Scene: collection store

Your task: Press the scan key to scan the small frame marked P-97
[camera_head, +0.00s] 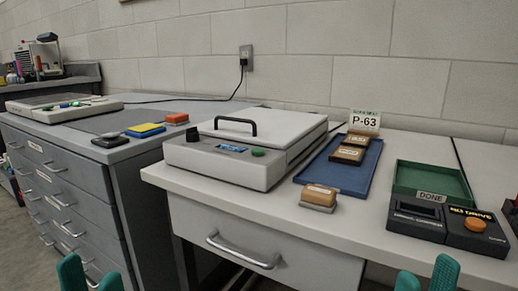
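A grey scanner (225,172) with a shut white lid and black handle stands on the white-topped desk. Its front carries a black knob (193,135), a small lit display (232,148) and a green key (258,152). No key lettering is legible. A small wooden framed piece (320,195) lies on the desk right of the scanner. More such pieces (347,155) lie in the blue tray (350,178); I cannot read P-97 on any. My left gripper (90,277) and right gripper (426,279) are at the bottom edge, fingers apart, empty, away from the scanner.
A card reading P-63 (364,122) stands at the blue tray's far end. A green tray marked DONE (432,178) sits at right, behind a black device (416,219) and a box with an orange button (474,225). A grey drawer cabinet (70,185) stands left.

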